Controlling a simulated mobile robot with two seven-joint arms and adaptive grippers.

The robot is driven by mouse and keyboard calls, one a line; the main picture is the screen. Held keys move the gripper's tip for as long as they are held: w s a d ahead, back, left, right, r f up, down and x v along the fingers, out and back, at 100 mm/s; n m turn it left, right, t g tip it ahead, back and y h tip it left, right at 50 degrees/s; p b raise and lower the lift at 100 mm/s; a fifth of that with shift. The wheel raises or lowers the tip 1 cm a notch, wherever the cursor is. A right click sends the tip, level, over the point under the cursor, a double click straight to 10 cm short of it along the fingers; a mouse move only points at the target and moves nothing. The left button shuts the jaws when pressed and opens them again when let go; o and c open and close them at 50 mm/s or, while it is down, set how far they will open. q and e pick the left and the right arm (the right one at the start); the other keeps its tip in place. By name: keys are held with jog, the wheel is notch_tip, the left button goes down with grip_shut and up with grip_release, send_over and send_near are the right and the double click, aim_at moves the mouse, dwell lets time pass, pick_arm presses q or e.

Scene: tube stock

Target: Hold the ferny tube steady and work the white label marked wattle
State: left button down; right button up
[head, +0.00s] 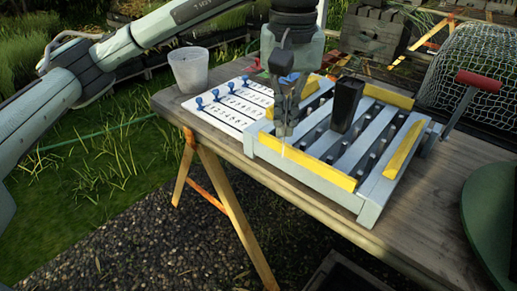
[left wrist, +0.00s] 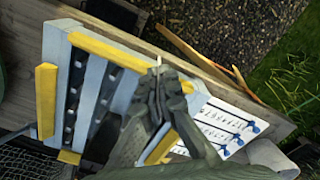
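A tall black square tube (head: 346,104) stands upright in the grey rack (head: 362,203); no fern or lettering is readable on it. My left gripper (head: 284,128) points down over the rack's front left corner, left of the tube and apart from it. Its fingers look closed together, with a thin white strip (head: 283,149) just below their tips. In the left wrist view the fingers (left wrist: 160,88) are close together, and a small white tip shows between them. The strip looks like a label; no word on it can be read. My right gripper is out of view.
The rack has grey slats and yellow edge strips (head: 315,166). A white numbered board (head: 222,106) with blue pins and a translucent cup (head: 188,70) are on the left. A red-handled lever (head: 478,80) rises at the right, before a wire mesh cover (head: 475,55).

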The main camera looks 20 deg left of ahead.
pick_arm(q)
jog(key=w+d+r+m, duration=0.4)
jog(key=w+r, duration=0.3)
jog(key=w, duration=0.1)
jog(key=w+d+r+m, duration=0.3)
jog(key=w+d+r, duration=0.1)
jog(key=w+r, duration=0.3)
jog(key=shift+w+d+r+m, duration=0.25)
jog(key=shift+w+m, duration=0.15)
jog(key=shift+w, duration=0.35)
